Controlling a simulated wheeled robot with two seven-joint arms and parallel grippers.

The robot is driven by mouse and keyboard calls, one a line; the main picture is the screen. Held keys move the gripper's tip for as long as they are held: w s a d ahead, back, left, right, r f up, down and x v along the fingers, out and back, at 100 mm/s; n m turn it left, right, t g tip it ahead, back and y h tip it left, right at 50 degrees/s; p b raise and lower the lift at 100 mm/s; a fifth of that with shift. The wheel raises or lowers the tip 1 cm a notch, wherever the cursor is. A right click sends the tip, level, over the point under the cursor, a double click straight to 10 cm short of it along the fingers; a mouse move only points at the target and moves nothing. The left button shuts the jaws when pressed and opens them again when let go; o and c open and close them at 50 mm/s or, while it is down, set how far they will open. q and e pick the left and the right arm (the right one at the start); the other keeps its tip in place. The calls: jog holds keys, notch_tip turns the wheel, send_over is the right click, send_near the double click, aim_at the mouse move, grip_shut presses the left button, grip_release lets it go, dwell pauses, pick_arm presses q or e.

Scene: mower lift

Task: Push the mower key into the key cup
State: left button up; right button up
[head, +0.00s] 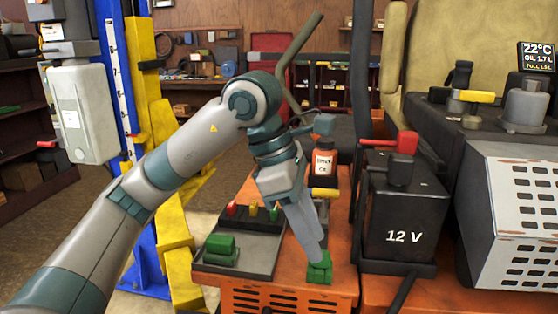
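My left gripper (318,259) points down over the front of the orange deck (343,276), its fingers close together. A small green piece (319,274) shows at its fingertips, and the fingers look shut on its upper part. The lower part of the green piece rests at the deck, just right of the dark tray. I cannot tell the mower key and the key cup apart there; the fingers hide some of it. Another green block (222,250) lies in the tray (253,256). My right gripper is not in view.
Small red, yellow and green parts stand in the tray's back row. A black 12 V battery (403,215) with a red terminal cover stands right of the gripper. An orange bottle (323,163) and a yellow-handled part (325,193) are behind. A blue and yellow lift post (150,150) stands left.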

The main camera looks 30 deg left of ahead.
pick_arm(q)
jog(key=b+v, duration=0.1)
jog(key=v, duration=1.3)
jog(key=shift+r, duration=0.2)
jog(key=shift+s+f, duration=0.1)
jog(key=shift+s, duration=0.1)
